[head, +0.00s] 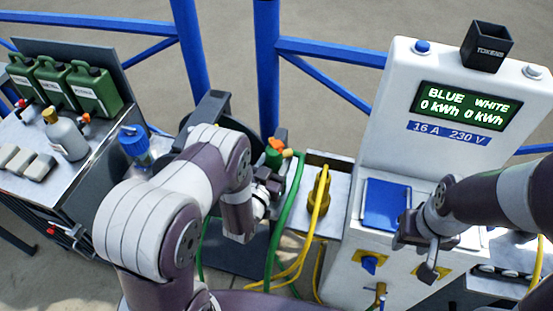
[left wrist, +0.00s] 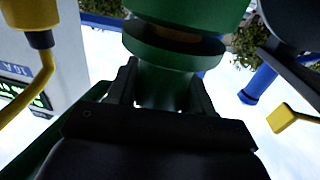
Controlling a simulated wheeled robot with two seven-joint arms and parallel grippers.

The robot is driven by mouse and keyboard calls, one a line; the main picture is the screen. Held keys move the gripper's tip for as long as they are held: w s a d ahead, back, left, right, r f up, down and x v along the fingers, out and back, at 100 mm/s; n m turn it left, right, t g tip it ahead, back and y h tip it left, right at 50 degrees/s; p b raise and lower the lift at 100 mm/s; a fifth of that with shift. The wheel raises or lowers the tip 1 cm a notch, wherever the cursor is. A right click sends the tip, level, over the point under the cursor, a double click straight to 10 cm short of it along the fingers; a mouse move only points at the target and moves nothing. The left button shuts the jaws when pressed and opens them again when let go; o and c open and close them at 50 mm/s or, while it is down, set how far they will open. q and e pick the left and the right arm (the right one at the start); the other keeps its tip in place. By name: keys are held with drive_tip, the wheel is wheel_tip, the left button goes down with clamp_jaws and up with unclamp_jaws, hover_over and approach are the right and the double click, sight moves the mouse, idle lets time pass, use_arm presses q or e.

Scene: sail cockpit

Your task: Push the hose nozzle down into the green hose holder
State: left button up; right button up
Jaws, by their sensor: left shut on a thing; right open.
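My left gripper (head: 268,186) is shut on a green piece (left wrist: 165,88), which I take to be the hose nozzle, and both fingers sit against its sides. In the head view the green nozzle with orange parts (head: 274,157) shows just beyond the gripper. In the left wrist view a wider green, flanged body (left wrist: 190,40) is directly against the gripped part. I cannot tell whether it is the green holder or part of the nozzle, nor how deep anything is seated. My right gripper (head: 420,256) is open and empty in front of the white pedestal.
A green hose (head: 291,190) hangs beside the left gripper. A yellow plug with cable (head: 319,188) stands just right of it. The white power pedestal (head: 385,75) has a blue flap (head: 385,203). Green canisters (head: 92,90) and bottles stand on the left bench; blue rails run behind.

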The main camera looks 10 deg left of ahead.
use_arm(q)
drive_tip(key=shift+f+b, duration=0.55)
drive_tip(key=shift+f, duration=0.05)
idle(0.7)
drive_tip(key=o, duration=1.1)
